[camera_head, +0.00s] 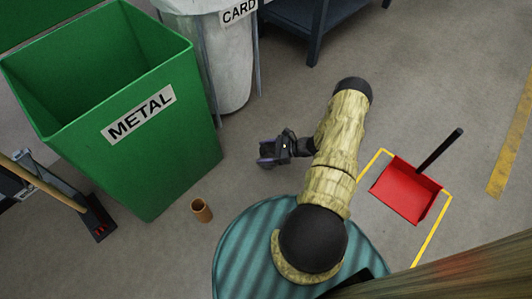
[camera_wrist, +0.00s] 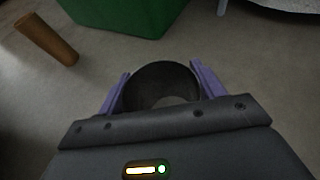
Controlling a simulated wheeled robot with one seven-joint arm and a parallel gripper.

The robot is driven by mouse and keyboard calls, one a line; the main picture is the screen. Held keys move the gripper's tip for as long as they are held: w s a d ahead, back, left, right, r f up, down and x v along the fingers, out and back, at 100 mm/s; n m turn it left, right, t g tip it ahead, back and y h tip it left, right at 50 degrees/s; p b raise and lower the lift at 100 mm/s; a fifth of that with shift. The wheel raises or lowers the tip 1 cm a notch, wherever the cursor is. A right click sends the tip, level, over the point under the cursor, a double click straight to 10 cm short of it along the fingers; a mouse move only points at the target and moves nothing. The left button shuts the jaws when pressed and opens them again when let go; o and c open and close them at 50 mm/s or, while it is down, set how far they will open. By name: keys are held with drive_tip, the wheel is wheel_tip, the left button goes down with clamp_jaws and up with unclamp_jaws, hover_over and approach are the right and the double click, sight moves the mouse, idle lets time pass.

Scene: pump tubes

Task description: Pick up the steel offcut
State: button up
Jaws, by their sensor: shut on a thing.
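My gripper (camera_head: 268,154) is over the floor, right of the green METAL bin. In the wrist view its two purple fingers (camera_wrist: 162,88) are shut on a dark, round, hollow piece, the steel offcut (camera_wrist: 165,73). The offcut's curved rim shows between the fingers; its lower part is hidden by the gripper body. In the head view the offcut is hard to make out at the dark gripper. I cannot tell whether it is clear of the floor.
The green METAL bin (camera_head: 127,159) stands open at left. A brown tube (camera_head: 201,210) is on the floor near its base. A white CARD bin (camera_head: 229,72) stands behind. A red dustpan (camera_head: 405,192) lies at right within yellow lines. A broom (camera_head: 98,222) is at left.

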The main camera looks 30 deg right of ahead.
wheel_tip(320, 180, up, 10)
drive_tip(key=p, duration=0.6)
drive_tip(key=shift+f, duration=0.2)
idle(1.2)
drive_tip(key=shift+r, duration=0.15)
drive_tip(key=a+r+p, duration=0.4)
drive_tip(key=r+p, duration=0.1)
drive_tip(key=r, duration=0.6)
drive_tip(key=a+r+p, duration=0.4)
drive_tip(key=r+p, duration=0.2)
drive_tip(key=r, duration=0.6)
drive_tip(key=a+r+p, duration=0.4)
drive_tip(key=r+p, duration=0.1)
drive_tip(key=r, duration=0.7)
drive_tip(key=shift+s+a+r+p, duration=0.15)
drive_tip(key=shift+s+a+p, duration=0.05)
drive_tip(key=shift+s+p, duration=0.1)
drive_tip(key=shift+w, duration=0.1)
